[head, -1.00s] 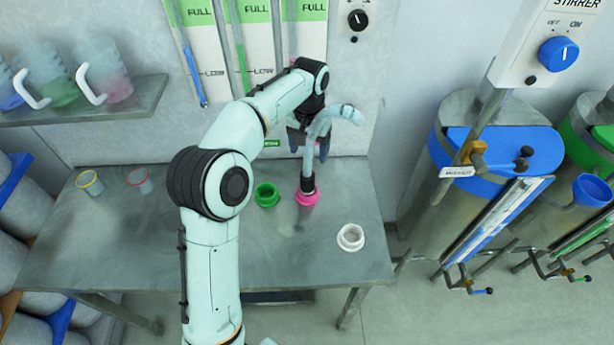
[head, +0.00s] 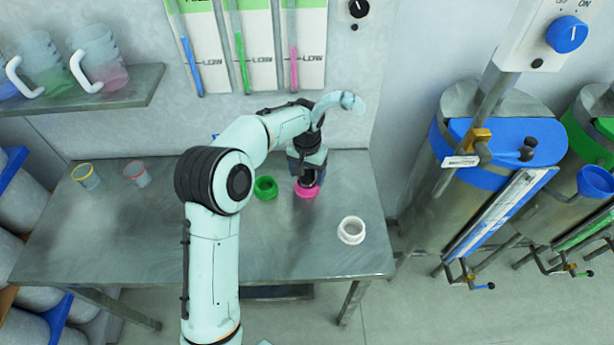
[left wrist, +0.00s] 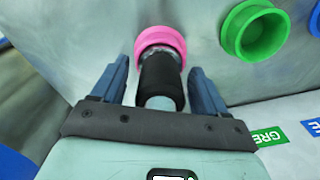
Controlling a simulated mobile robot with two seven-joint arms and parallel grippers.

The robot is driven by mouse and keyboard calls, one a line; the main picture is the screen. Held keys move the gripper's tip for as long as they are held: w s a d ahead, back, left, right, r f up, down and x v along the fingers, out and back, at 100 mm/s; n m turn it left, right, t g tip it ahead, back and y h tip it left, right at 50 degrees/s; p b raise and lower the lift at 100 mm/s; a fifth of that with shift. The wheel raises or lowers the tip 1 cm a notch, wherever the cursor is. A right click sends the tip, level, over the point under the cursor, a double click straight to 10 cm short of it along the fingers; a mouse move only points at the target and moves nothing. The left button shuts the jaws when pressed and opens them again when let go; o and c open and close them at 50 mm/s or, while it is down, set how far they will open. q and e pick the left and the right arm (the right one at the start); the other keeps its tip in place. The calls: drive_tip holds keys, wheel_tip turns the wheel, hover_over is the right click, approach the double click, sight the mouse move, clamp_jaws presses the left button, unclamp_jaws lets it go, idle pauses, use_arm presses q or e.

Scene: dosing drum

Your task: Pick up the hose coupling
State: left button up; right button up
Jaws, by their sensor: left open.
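The hose coupling is a dark, ribbed cylinder standing in a pink ring socket (head: 307,190) on the metal table; in the head view my gripper covers most of it. In the left wrist view the black coupling (left wrist: 161,82) lies between my two fingers, with the pink ring (left wrist: 160,42) just beyond its far end. A pale hose (head: 340,101) shows above my gripper in the head view. My left gripper (head: 308,172) is open, with a blue finger on each side of the coupling and a visible gap on both sides. My right gripper is not in view.
A green ring (head: 266,187) sits close left of the pink one. A white ring (head: 351,230) stands at the table's front right. Two small cups (head: 137,174) stand at the left of the table (head: 130,235). The wall with gauges rises behind.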

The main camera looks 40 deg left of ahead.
use_arm(q)
drive_tip(key=shift+c, duration=0.3)
drive_tip(key=shift+r, duration=0.1)
drive_tip(key=c, duration=1.2)
